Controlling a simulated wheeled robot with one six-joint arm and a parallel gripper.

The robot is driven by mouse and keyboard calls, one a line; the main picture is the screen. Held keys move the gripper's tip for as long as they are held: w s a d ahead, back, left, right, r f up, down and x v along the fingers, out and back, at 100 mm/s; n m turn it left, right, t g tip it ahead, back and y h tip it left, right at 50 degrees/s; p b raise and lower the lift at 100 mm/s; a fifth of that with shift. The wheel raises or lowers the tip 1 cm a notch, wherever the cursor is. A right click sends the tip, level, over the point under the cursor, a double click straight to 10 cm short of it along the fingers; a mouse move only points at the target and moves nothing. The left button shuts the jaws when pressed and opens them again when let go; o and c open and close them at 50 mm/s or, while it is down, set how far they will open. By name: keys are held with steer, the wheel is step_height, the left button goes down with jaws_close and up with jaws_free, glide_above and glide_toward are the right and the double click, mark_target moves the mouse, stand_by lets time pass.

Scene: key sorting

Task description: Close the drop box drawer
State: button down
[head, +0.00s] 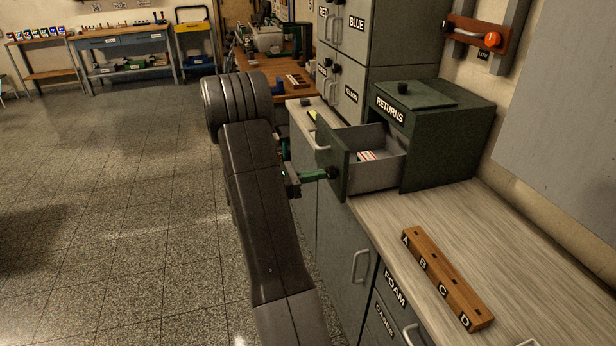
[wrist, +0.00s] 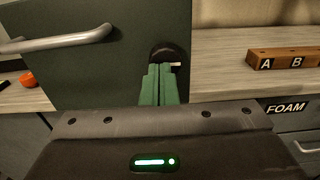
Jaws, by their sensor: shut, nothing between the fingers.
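The dark green drop box (head: 450,130), labelled RETURNS, stands on the counter. Its drawer (head: 376,177) is pulled out to the left, with a small red and white item (head: 367,156) inside. In the wrist view the green drawer front (wrist: 120,55) fills the left half, with a grey bar handle (wrist: 60,41). My gripper (head: 328,174) is shut and empty, its green fingers pointing at the drawer front near its lower edge. In the wrist view my gripper (wrist: 166,68) is by a dark round knob (wrist: 168,50); I cannot tell whether they touch.
A wooden block marked A to D (head: 447,278) lies on the counter (head: 500,235) in front of the box. Grey cabinets (head: 390,50) stand behind it. Cupboard doors with handles (head: 361,265) are below. The floor at left is clear.

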mark_target(332, 173)
stand_by(0.3)
steer(key=b+x, duration=0.1)
steer(key=x, duration=1.7)
steer(key=shift+d, duration=0.3)
steer(key=shift+w+d+r, duration=0.1)
steer(key=shift+d, duration=0.05)
steer(key=shift+a, duration=0.2)
steer(key=v, duration=1.3)
steer(key=shift+a+b, duration=0.4)
